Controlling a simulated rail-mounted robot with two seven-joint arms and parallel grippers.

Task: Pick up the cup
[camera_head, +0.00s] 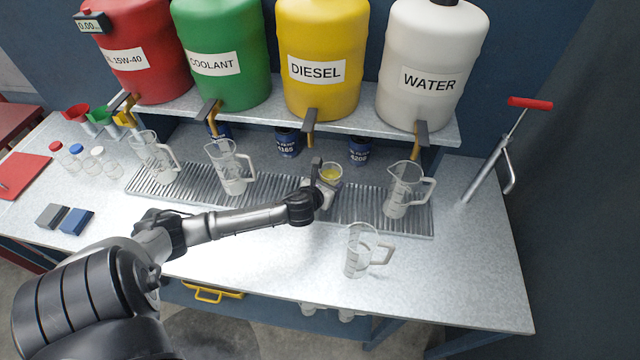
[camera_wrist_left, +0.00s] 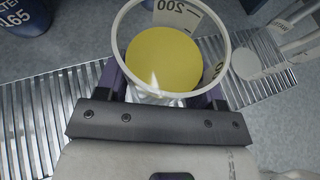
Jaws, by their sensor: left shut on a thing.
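A small clear cup (camera_head: 331,172) with yellow liquid in it is near the middle of the bench, at the metal drip grate (camera_head: 270,190). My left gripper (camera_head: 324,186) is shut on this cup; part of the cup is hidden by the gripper. In the left wrist view the cup (camera_wrist_left: 166,60) shows its round rim, the yellow liquid and a "200" mark, between the two fingers. It looks about upright. I cannot tell whether its base touches the grate. My right gripper is not in view.
Clear jugs stand at the grate (camera_head: 230,168) (camera_head: 405,190), and one stands in front (camera_head: 365,250). Above are the red, COOLANT, DIESEL (camera_head: 318,70) and WATER (camera_head: 430,80) tanks with taps. Blue filter cans (camera_head: 359,150) stand behind. A red-handled pump (camera_head: 495,150) is at right.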

